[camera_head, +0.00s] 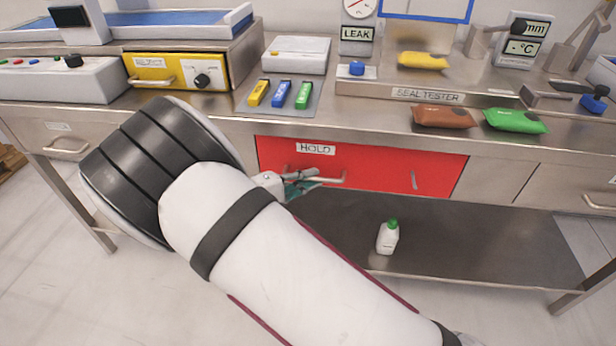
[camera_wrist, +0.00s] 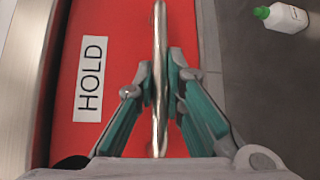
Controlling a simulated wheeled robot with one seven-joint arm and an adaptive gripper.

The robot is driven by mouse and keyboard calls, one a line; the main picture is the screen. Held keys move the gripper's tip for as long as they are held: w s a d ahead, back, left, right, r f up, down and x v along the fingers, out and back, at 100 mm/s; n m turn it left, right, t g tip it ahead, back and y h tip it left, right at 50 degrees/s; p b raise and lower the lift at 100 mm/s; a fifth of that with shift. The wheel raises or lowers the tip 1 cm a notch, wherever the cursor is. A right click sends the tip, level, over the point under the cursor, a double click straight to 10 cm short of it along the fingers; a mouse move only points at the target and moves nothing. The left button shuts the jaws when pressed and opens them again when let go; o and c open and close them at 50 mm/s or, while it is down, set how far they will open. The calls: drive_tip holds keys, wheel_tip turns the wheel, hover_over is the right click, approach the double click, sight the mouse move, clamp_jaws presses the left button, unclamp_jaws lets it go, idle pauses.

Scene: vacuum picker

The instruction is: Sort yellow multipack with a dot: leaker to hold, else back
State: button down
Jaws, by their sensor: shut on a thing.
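The yellow pack (camera_head: 422,61) lies on the raised steel seal tester at the back of the bench. No dot on it can be made out. A brown pack (camera_head: 443,117) and a green pack (camera_head: 515,121) lie on the bench's front strip. The red HOLD drawer (camera_head: 385,168) is under the bench top and looks shut. My gripper (camera_head: 308,182) is at the drawer's left part, partly hidden by my arm. In the wrist view my gripper (camera_wrist: 161,82) is shut on the drawer's bar handle (camera_wrist: 159,28), one finger on each side.
A LEAK display (camera_head: 357,34) stands behind the tester. A yellow SELECT box (camera_head: 176,72) and a tray with coloured sticks (camera_head: 282,95) are left on the bench. A white bottle with a green cap (camera_head: 388,238) stands on the lower shelf.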

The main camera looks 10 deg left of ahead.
drive_tip(key=s+p, duration=0.6)
drive_tip(key=s, duration=1.8)
drive_tip(key=shift+s+a, duration=0.2)
drive_tip(key=shift+a, duration=0.25)
drive_tip(key=c, duration=1.7)
unclamp_jaws()
drive_tip(key=shift+o, duration=0.2)
drive_tip(key=v, duration=0.7)
drive_tip(key=shift+s+a, duration=0.2)
drive_tip(key=shift+s, duration=0.05)
drive_tip(key=shift+a, duration=0.1)
